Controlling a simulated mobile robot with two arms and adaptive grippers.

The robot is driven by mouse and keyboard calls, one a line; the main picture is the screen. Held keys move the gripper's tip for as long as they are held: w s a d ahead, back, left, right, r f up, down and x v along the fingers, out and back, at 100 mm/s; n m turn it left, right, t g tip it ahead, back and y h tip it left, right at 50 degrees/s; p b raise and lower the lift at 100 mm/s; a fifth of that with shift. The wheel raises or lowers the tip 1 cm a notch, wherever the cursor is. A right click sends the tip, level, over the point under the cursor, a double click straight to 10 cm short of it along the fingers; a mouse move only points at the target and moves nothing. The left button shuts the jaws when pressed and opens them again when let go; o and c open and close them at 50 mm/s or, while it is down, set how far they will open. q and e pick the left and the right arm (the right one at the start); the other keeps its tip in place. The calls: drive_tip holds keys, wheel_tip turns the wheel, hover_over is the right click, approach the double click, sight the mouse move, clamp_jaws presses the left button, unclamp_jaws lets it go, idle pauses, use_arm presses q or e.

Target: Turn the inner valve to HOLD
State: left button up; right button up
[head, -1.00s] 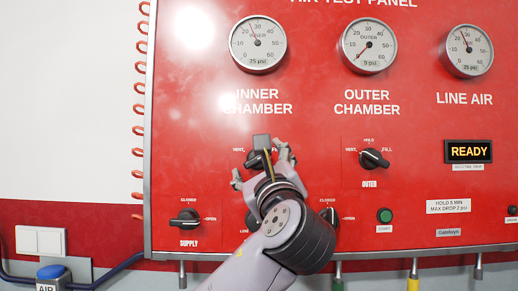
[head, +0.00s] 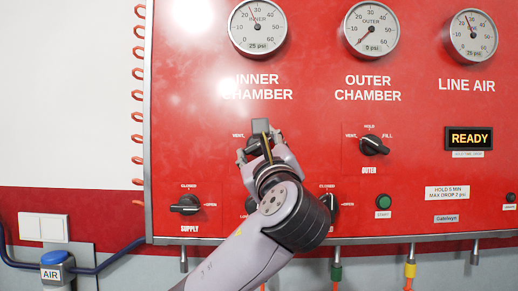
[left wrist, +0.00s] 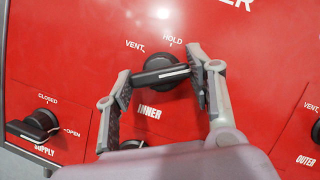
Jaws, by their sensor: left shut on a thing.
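The inner valve is a black knob (left wrist: 170,74) with a bar handle, above the INNER label in the left wrist view. The white line on its handle points right, away from VENT at its left and below HOLD at its top. The FILL side is hidden behind a finger. My left gripper (left wrist: 160,85) has one finger at each end of the handle and is shut on it; it also shows in the head view (head: 260,148), where it covers most of the knob. My right gripper is not in view.
The outer valve (head: 373,145) is to the right and the supply valve (head: 187,204) at lower left. Another valve (head: 330,202) is partly behind my arm. The inner gauge (head: 258,27) reads 25 psi. A READY display (head: 469,139) is at the right.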

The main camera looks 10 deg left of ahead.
use_arm(q)
drive_tip(key=shift+c, duration=1.2)
drive_tip(key=shift+f, duration=0.1)
drive_tip(key=shift+d+n+g+y+b, duration=0.1)
drive_tip(key=shift+n+g+y+b, duration=0.3)
drive_tip(key=shift+n, duration=0.45)
drive_tip(key=shift+n+g+y+b, duration=0.1)
drive_tip(key=shift+n+g+b, duration=0.1)
drive_tip(key=shift+n+b, duration=0.5)
drive_tip(key=n+g, duration=0.1)
drive_tip(key=n, duration=0.2)
drive_tip(key=shift+n+y+b, duration=0.25)
drive_tip(key=shift+y+b, duration=0.05)
drive_tip(key=shift+b, duration=0.1)
drive_tip(key=n, duration=0.2)
drive_tip(key=n+g, duration=0.1)
drive_tip(key=shift+r+n+g, duration=0.2)
drive_tip(key=shift+n+g, duration=0.1)
drive_tip(key=shift+n, duration=0.1)
drive_tip(key=shift+n+g, duration=0.6)
drive_tip(key=shift+n, duration=0.9)
drive_tip(key=shift+w, duration=0.1)
